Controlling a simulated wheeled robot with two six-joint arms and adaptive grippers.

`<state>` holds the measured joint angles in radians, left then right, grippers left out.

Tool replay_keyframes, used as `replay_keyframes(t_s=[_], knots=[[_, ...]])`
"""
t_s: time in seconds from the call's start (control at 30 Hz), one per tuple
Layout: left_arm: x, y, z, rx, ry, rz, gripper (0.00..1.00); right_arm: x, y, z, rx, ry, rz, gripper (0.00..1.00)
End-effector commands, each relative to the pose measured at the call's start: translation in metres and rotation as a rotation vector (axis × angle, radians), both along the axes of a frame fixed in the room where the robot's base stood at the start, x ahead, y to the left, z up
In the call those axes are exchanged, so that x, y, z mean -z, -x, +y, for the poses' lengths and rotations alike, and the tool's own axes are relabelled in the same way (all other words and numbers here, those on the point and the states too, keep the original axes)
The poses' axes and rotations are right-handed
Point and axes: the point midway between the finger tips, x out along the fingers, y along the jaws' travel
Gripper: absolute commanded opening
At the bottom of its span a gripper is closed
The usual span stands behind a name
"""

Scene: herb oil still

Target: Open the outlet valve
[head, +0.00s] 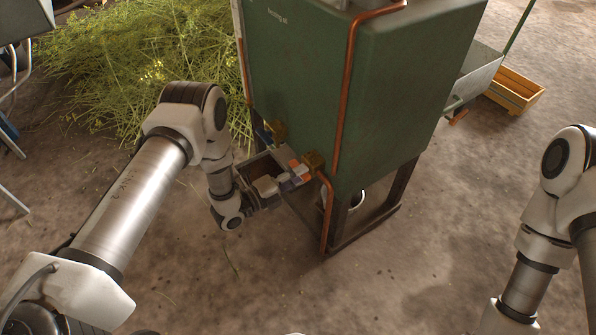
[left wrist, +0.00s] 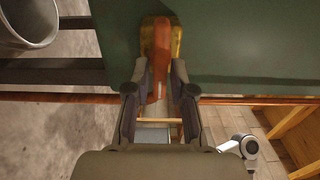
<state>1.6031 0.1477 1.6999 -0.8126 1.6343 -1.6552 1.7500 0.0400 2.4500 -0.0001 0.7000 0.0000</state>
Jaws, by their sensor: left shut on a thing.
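The green tank (head: 300,90) of the still stands on a dark metal frame. A brass valve (head: 314,160) sits low on its front, at the head of a copper pipe. In the left wrist view the brass valve (left wrist: 177,38) has an orange-red lever (left wrist: 160,55) in front of it. My left gripper (head: 297,174) is at this valve. Its fingers (left wrist: 160,80) stand on either side of the lever and are shut on it. The exact contact is partly hidden. My right arm shows at the right edge, but its gripper is out of view.
A second brass valve (head: 278,130) with a blue handle (head: 262,138) is just left of the gripped one. Copper pipes (head: 326,212) run down the tank's front. A grey metal vessel (left wrist: 30,22) stands under the tank. Cut herbs (head: 120,60) lie behind; a wooden crate (head: 515,92) is at right.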

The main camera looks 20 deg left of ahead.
Motion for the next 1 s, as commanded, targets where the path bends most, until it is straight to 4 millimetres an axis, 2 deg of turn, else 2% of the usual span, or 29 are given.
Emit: replay_keyframes(t_s=[0.57, 0.6, 0.63, 1.0], knots=[[0.0009, -0.0001, -0.0001, 0.000, -0.035, -0.026, 0.00, -0.0026, 0.0000, 0.0000, 0.000, 0.000, 0.000, 0.40], [0.0009, -0.0001, 0.0000, 0.000, -0.035, -0.026, 0.30, -0.0026, 0.0000, 0.0000, 0.000, 0.000, 0.000, 0.40], [0.0009, -0.0001, 0.0000, 0.000, -0.035, -0.026, 0.39, -0.0026, 0.0000, 0.0000, 0.000, 0.000, 0.000, 0.40], [0.0009, 0.0033, 0.0036, -0.002, -0.034, -0.025, 0.39, -0.0028, 0.0000, 0.0000, 0.000, 0.000, 0.000, 0.40]])
